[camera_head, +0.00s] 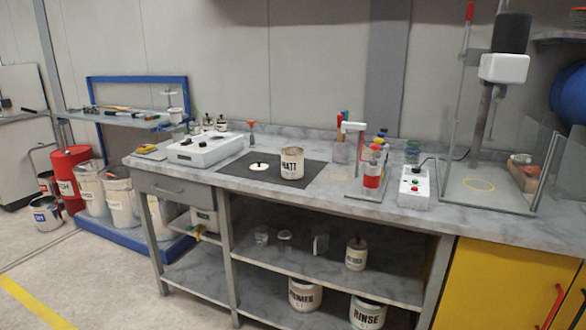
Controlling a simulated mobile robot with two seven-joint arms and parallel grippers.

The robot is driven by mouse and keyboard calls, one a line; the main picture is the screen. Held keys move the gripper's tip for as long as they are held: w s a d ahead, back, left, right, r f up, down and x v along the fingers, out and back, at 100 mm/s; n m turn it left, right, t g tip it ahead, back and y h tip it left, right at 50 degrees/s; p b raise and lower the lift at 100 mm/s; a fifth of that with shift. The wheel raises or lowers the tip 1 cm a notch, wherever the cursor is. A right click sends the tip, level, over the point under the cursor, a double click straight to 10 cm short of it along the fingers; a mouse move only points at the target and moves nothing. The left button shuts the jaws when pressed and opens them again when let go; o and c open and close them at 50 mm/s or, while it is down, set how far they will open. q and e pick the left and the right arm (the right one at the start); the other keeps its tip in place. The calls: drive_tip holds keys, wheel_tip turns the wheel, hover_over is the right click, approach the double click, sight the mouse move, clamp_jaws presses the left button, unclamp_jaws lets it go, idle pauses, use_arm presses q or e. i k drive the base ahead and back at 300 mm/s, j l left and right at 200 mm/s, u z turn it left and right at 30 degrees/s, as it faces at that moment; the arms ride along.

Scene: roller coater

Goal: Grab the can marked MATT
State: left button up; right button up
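The can marked MATT (292,163) is a cream-white cylinder with dark lettering. It stands upright on a dark mat (231,172) on the grey marbled worktop, near the middle of the view. A small round white lid-like disc with a dark knob (259,167) lies on the mat to its left. Neither of my grippers shows in the head view.
The worktop (328,196) carries a white flat device (205,149) on the left. A small stand with a red bottle (373,172), a control box (414,188) and a glass-screened mixer (503,69) stand right of the can. Other labelled cans, including RINSE (367,312), sit on shelves below.

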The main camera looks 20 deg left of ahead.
sight(292, 156)
drive_tip(key=i+j+u, duration=0.25)
drive_tip(key=j, duration=0.25)
drive_tip(key=i+j+u, duration=0.25)
drive_tip(key=i+j, duration=0.15)
drive_tip(key=j, duration=0.1)
